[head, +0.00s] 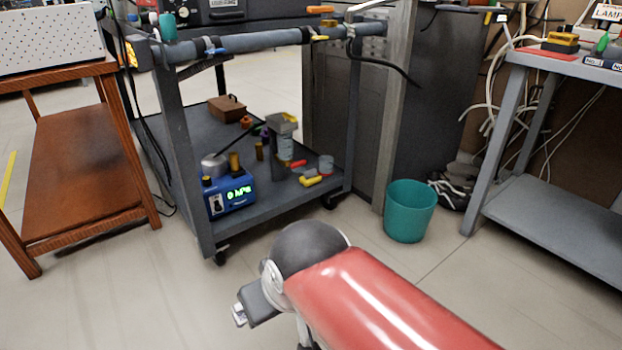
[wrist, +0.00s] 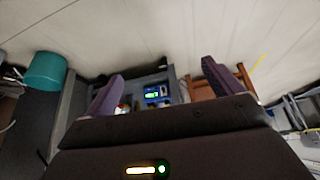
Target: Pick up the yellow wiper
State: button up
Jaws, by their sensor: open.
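I cannot tell for sure which thing is the yellow wiper. Small yellow things in the head view are a yellow piece (head: 320,37) on the cart's top rail, a yellow item (head: 312,181) on the cart's lower shelf, and a yellow-and-black item (head: 563,39) on the right table. My gripper shows in the wrist view (wrist: 162,68) with its two dark fingers wide apart and nothing between them. In the head view my arm reaches out low in front of the cart, above the floor. The gripper is apart from all of these items.
The grey cart (head: 228,228) holds a blue meter (head: 231,196), a brown box (head: 227,108) and small items. A teal bin (head: 410,212) stands right of it. A wooden table (head: 95,165) is at left, a grey table (head: 560,215) at right. The floor between is clear.

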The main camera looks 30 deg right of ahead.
aim_at(310, 177)
jog(key=i+l+z, duration=0.2)
jog(key=z, duration=0.15)
jog(key=i+z, duration=0.7)
jog(key=i+j, duration=0.1)
jog(key=i, duration=0.25)
jog(key=i+j, duration=0.1)
jog(key=i, duration=0.25)
